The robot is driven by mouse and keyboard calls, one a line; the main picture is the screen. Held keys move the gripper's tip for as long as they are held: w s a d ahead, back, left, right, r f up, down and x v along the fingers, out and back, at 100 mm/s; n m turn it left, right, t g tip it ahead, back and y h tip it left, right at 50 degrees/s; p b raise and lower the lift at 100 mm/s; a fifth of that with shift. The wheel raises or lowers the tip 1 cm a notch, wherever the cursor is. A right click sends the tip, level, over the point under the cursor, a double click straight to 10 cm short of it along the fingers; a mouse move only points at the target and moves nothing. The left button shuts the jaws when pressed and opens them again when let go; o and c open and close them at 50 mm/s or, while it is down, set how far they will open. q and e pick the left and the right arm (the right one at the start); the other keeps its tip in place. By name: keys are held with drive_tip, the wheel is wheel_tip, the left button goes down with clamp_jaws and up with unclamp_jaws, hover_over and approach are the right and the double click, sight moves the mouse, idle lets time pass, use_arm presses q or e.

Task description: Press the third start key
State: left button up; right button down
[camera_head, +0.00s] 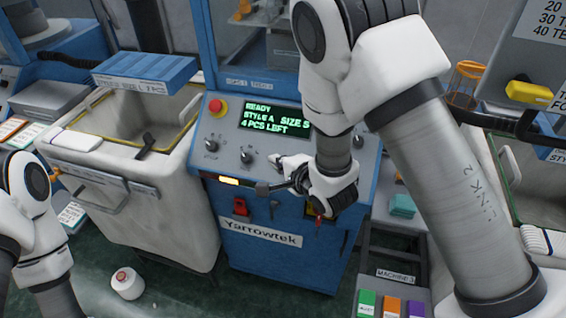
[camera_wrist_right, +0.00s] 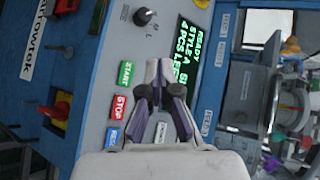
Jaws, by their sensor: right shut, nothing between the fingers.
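The blue machine's sloped panel (camera_head: 230,160) holds a dark display (camera_head: 262,118) with green text, "READY, STYLE A, SIZE S, 4 PCS LEFT". In the right wrist view, a green START key (camera_wrist_right: 126,73) sits above a red STOP key (camera_wrist_right: 119,107) and a blue key (camera_wrist_right: 113,138). My right gripper (camera_head: 278,161) hangs over the panel below the display and hides part of it in the head view. In the wrist view its shut, empty fingertips (camera_wrist_right: 161,66) appear right of the START key, apart from it in the picture. My left gripper is out of view.
A red emergency button (camera_head: 217,107) and several black knobs (camera_head: 246,157) stand on the panel. A red switch (camera_head: 240,206) is on the front. A pale bin (camera_head: 178,195) stands left. A "MACHINE 3" label (camera_head: 396,276) is at lower right. A white spool (camera_head: 127,284) lies on the floor.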

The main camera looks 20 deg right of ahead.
drive_tip(key=w+f+b, duration=0.1)
drive_tip(key=f, duration=0.1)
drive_tip(key=w+d+f+b, duration=0.1)
drive_tip(key=w+f+b, duration=0.1)
drive_tip(key=w+d+f+b, duration=0.1)
drive_tip(key=f+b, duration=0.1)
drive_tip(key=shift+w+f, duration=0.15)
drive_tip(key=shift+w+d+f+b, duration=0.35)
drive_tip(key=shift+f, duration=0.15)
drive_tip(key=shift+f, duration=0.1)
idle(1.1)
drive_tip(key=shift+w+d+f, duration=0.15)
drive_tip(key=shift+w+f, duration=0.05)
drive_tip(key=shift+w, duration=0.05)
